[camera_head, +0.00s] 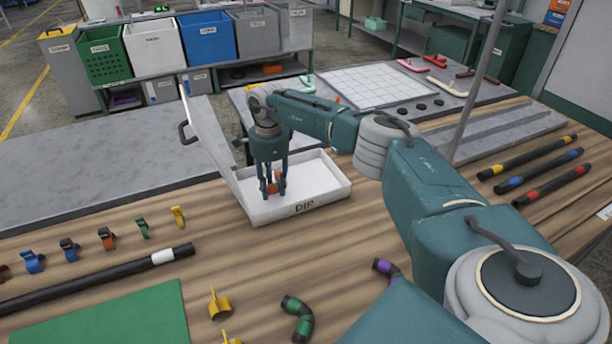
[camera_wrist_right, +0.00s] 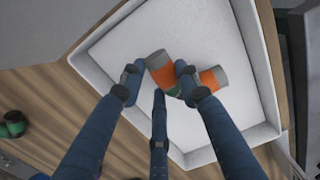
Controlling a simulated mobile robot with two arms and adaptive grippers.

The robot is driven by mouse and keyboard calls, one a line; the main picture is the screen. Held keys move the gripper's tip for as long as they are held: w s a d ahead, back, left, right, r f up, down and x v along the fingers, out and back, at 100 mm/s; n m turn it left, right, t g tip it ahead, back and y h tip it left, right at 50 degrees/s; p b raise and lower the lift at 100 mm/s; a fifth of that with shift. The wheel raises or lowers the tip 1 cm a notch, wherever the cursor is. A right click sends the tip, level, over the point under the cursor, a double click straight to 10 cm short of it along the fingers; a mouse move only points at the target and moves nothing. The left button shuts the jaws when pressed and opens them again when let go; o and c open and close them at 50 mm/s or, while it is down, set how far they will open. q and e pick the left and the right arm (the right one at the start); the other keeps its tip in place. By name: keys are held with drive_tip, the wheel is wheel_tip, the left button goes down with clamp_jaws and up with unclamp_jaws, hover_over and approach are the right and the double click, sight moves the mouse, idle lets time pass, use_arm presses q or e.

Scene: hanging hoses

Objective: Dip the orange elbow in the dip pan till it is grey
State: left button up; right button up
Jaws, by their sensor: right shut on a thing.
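The orange elbow (camera_head: 271,188) is between the fingers of my right gripper (camera_head: 273,193), low inside the dip pan (camera_head: 300,208). In the right wrist view the elbow (camera_wrist_right: 165,76) is orange with grey ends, and a small green patch shows near a fingertip. The fingers of my right gripper (camera_wrist_right: 160,84) are shut on it over the pan's white floor. Whether the elbow touches the floor is unclear. The pan is white, marked DIP, with its grey lid (camera_head: 215,140) raised on the left. My left gripper is not in view.
Coloured clips (camera_head: 107,238) and a black hose (camera_head: 95,278) lie left of the pan. A green elbow (camera_head: 297,318) and a yellow clip (camera_head: 219,304) lie in front. Several banded black hoses (camera_head: 530,157) lie right. The wood just in front of the pan is clear.

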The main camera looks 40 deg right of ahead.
drive_tip(key=shift+s+d+b, duration=0.15)
drive_tip(key=shift+s+d, duration=0.35)
drive_tip(key=shift+d, duration=1)
drive_tip(key=shift+s+d+b, duration=0.1)
drive_tip(key=shift+s+d, duration=0.35)
drive_tip(key=shift+d, duration=1)
drive_tip(key=shift+s+d+b, duration=0.15)
drive_tip(key=shift+s+d, duration=0.35)
drive_tip(key=shift+d, duration=1)
wheel_tip(320, 180, up, 11)
drive_tip(key=p, duration=0.8)
